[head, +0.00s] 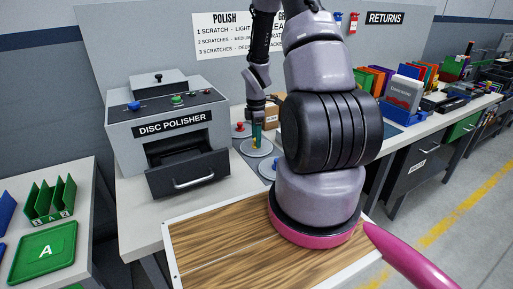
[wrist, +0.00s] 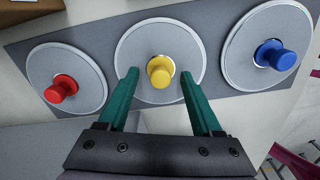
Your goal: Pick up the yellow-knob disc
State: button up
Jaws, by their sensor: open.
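The yellow-knob disc (wrist: 141,42) is a round silver disc with an upright yellow knob (wrist: 160,70) at its centre. It lies in the middle of a row of three on a grey mat in the wrist view. In the head view the disc (head: 256,149) is partly hidden by my gripper (head: 257,146). My gripper (wrist: 158,74) is open, with one green finger on each side of the yellow knob and a gap on both sides. The fingertips overlap the disc in the wrist view; their height above it is hard to tell.
A red-knob disc (wrist: 84,68) lies left and a blue-knob disc (wrist: 245,60) right on the grey mat (wrist: 112,52). The disc polisher (head: 165,115), its front drawer (head: 160,180) partly out, stands left on the bench. A blue tray with a card (head: 403,93) stands right.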

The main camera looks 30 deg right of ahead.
jog(key=shift+f, duration=0.65)
grip_shut()
jog(key=shift+r, duration=0.1)
